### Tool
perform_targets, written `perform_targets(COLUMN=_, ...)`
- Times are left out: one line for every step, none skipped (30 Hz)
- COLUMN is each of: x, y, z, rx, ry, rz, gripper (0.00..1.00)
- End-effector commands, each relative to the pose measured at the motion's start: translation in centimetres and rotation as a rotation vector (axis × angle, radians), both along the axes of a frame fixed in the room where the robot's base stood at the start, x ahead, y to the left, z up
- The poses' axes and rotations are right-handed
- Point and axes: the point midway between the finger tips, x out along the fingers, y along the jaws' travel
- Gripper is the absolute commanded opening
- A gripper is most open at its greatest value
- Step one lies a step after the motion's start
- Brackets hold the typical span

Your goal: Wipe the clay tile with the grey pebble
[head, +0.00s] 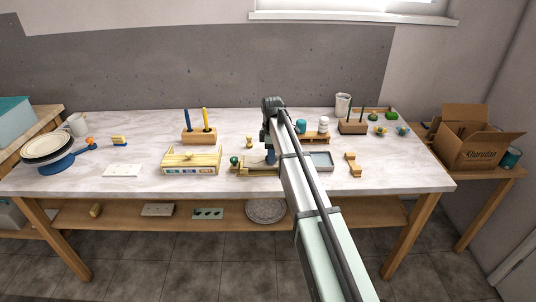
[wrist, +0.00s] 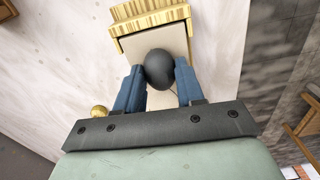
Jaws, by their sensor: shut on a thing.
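My gripper (wrist: 160,78) has blue fingers shut on the grey pebble (wrist: 160,68), a dark rounded stone, in the wrist view. The pebble is over a pale beige tile (wrist: 128,49), which looks like the clay tile. The tile lies against a ridged wooden piece (wrist: 150,18). I cannot tell whether the pebble touches the tile. In the head view my gripper (head: 270,156) is at the wooden stand (head: 255,170) near the middle of the table, and my arm hides part of this area. The pebble cannot be made out there.
A grey tray (head: 320,161) and stepped wooden block (head: 352,165) are to the right. A rack with jars (head: 313,136) is behind.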

Motion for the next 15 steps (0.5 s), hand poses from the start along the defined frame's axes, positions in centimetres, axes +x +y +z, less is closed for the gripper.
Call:
perform_targets(x=0.1, y=0.8, z=0.0, rx=0.001, ry=0.000, rz=0.003, gripper=0.09)
perform_targets(x=0.1, y=1.0, z=0.0, rx=0.001, ry=0.000, rz=0.003, gripper=0.09)
perform_targets(x=0.1, y=1.4, z=0.0, rx=0.001, ry=0.000, rz=0.003, gripper=0.09)
perform_targets(x=0.1, y=1.7, z=0.0, rx=0.001, ry=0.000, rz=0.002, gripper=0.09)
perform_targets(x=0.1, y=2.1, z=0.0, rx=0.001, ry=0.000, rz=0.002, gripper=0.09)
perform_targets(x=0.1, y=2.5, z=0.0, rx=0.001, ry=0.000, rz=0.002, gripper=0.09)
perform_targets(x=0.1, y=2.8, z=0.0, rx=0.001, ry=0.000, rz=0.003, gripper=0.09)
perform_targets(x=0.1, y=3.1, z=0.0, rx=0.001, ry=0.000, rz=0.003, gripper=0.09)
perform_targets(x=0.1, y=3.5, z=0.0, rx=0.001, ry=0.000, rz=0.003, gripper=0.09)
perform_targets(x=0.1, y=3.8, z=0.0, rx=0.001, ry=0.000, rz=0.003, gripper=0.09)
perform_targets(x=0.1, y=4.1, z=0.0, rx=0.001, ry=0.000, rz=0.003, gripper=0.09)
perform_targets(x=0.1, y=4.5, z=0.0, rx=0.001, ry=0.000, rz=0.002, gripper=0.09)
perform_targets(x=0.1, y=4.8, z=0.0, rx=0.001, ry=0.001, rz=0.002, gripper=0.09)
perform_targets(x=0.1, y=5.1, z=0.0, rx=0.001, ry=0.001, rz=0.002, gripper=0.09)
perform_targets(x=0.1, y=5.6, z=0.0, rx=0.001, ry=0.001, rz=0.003, gripper=0.09)
